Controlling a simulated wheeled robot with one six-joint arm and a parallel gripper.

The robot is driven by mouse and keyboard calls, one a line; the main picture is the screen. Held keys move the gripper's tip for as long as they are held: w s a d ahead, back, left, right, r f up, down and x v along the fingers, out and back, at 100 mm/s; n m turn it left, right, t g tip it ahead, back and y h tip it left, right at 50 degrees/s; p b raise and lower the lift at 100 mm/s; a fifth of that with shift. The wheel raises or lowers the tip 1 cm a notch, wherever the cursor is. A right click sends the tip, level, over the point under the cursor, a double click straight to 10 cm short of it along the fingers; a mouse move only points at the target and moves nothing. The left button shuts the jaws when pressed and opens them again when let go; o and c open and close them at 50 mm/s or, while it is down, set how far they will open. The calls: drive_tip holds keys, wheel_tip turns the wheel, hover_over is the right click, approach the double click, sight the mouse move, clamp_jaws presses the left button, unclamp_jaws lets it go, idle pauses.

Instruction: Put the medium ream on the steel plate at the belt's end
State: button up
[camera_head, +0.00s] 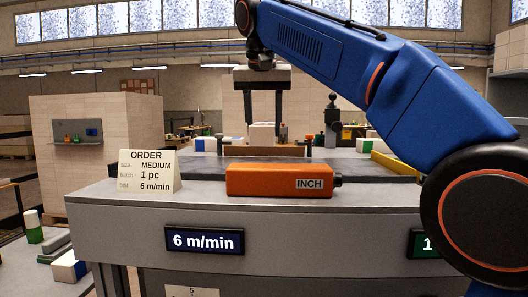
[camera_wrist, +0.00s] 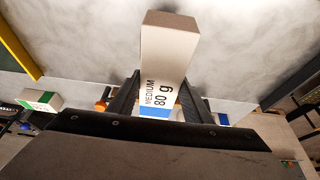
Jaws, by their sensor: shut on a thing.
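The medium ream (camera_wrist: 162,92) is a pale block with a blue band and the words MEDIUM 80 g, seen in the wrist view. My gripper (camera_wrist: 160,100) is shut on it, with a dark finger on each side. In the head view my gripper (camera_head: 263,121) points down beyond the belt, and a pale block, the medium ream (camera_head: 262,134), shows between its fingers. Its lower part is hidden there. A pale grey surface (camera_wrist: 80,40) shows in the wrist view. I cannot tell whether it is the steel plate, or whether the ream touches it.
An orange INCH pendant (camera_head: 280,180) and an order card (camera_head: 149,171) stand on the near counter (camera_head: 210,207). The dark belt (camera_head: 200,167) runs behind them. A yellow bar (camera_head: 396,165) lies at the right. A green-banded ream (camera_wrist: 41,98) shows at the wrist view's left.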

drive_tip(key=shift+f, duration=3.05)
drive_tip(key=o, duration=1.4)
drive_tip(key=shift+f, duration=0.15)
drive_tip(key=shift+c, duration=0.2)
drive_tip(key=v, duration=1.1)
drive_tip(key=shift+s+r, duration=0.15)
drive_tip(key=shift+r, duration=0.5)
